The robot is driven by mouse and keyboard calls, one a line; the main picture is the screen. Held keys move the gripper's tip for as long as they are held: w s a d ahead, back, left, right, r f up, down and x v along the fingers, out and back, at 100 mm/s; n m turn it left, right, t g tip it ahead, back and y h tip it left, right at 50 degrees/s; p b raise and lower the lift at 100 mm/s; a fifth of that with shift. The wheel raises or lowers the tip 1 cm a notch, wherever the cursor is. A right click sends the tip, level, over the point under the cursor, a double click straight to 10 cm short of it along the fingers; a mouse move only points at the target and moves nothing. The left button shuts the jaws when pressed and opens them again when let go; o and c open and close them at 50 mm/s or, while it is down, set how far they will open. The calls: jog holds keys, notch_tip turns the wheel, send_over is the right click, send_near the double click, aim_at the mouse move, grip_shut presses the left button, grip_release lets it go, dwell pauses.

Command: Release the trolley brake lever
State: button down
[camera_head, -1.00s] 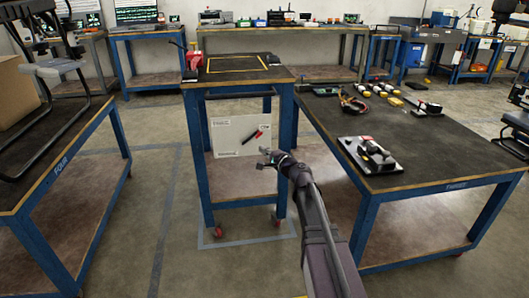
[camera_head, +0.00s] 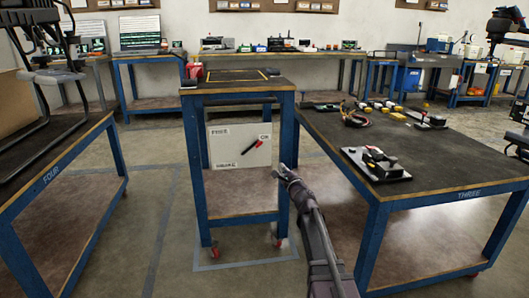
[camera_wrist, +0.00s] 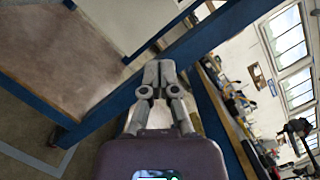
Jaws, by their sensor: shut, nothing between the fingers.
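The trolley (camera_head: 238,208) is a blue-framed stand with a dark top and red casters. On its front hangs a white panel (camera_head: 224,148) with small labels. The brake lever (camera_head: 254,146), red and dark, is on the panel and slants up to the right. My gripper (camera_head: 277,170) is right of the lever and lower, apart from it, near the trolley's right front leg. In the wrist view my gripper (camera_wrist: 158,70) shows shut and empty, with the blue leg (camera_wrist: 195,40) behind its fingertips. I cannot make out the lever in the wrist view.
Table THREE (camera_head: 440,172) stands close on the right, with a black device (camera_head: 376,163) and small tools on it. Table FOUR (camera_head: 60,158) is on the left. A red object (camera_head: 194,70) sits at the trolley top's back left. Open floor lies between table FOUR and the trolley.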

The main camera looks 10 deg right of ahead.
jog(key=shift+w, duration=0.15)
jog(key=shift+w+a+r+p, duration=0.65)
jog(key=shift+w+a, duration=0.2)
jog(key=shift+w, duration=0.7)
jog(key=shift+w+a+r+p, duration=0.6)
jog(key=shift+w+a, duration=0.3)
jog(key=shift+w, duration=0.7)
jog(key=shift+w+a+r+p, duration=0.65)
jog(key=shift+w+a, duration=0.2)
jog(key=shift+w, duration=0.7)
jog(key=shift+d+r, duration=0.15)
jog(key=shift+d, duration=0.15)
jog(key=shift+a, duration=0.1)
